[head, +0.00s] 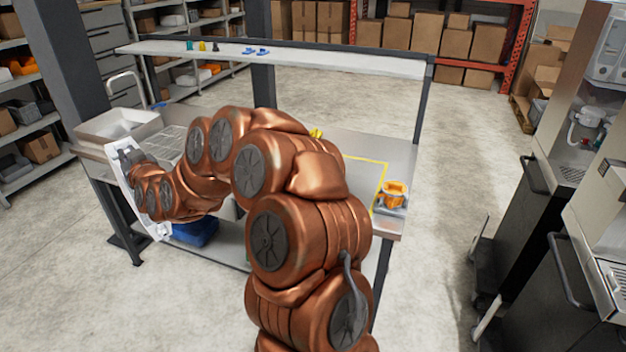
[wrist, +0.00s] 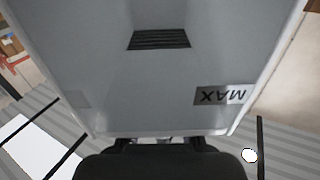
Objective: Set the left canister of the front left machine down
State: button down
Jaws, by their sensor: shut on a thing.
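The canister (wrist: 150,75) fills most of the wrist view, as a pale grey body with a dark ridged patch and an upside-down MAX label. My gripper (wrist: 160,143) shows as a dark shape at the bottom edge of that view, shut on the canister's near edge. In the head view a white, slanted piece (head: 127,187), apparently the canister, shows at the left end of my copper arm, by the worktable's left front corner. My gripper's fingers are hidden there. The worktable (head: 403,160) has a yellow outline (head: 380,186) on its right part.
An orange object (head: 394,193) stands near the right edge. A shelf (head: 300,57) spans above. A blue bin (head: 197,234) is underneath. Machines (head: 605,190) stand far right.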

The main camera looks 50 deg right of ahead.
jog(key=s+d+f+m+g+h+b, duration=0.1)
jog(key=s+d+m+g+h+b, duration=0.25)
jog(key=d, duration=1.15)
jog(key=s+d+f+m+h+b, duration=0.25)
jog(key=s+d+h+b, duration=0.35)
jog(key=d, duration=0.9)
jog(key=s+d+m+g+h+b, duration=0.6)
jog(key=s+d+m+g+b, duration=0.15)
jog(key=s+d, duration=1.55)
jog(key=w+d+f+p, duration=0.4)
jog(key=w+d+f, duration=0.1)
jog(key=w+d, duration=0.4)
jog(key=shift+w+n+g+p, duration=0.3)
jog(key=shift+w+n+p, duration=0.1)
jog(key=shift+w, duration=0.55)
jog(key=shift+d+f, duration=0.1)
jog(key=shift+f, duration=0.1)
jog(key=c, duration=1.2)
grip_release()
jog(key=shift+f, duration=0.1)
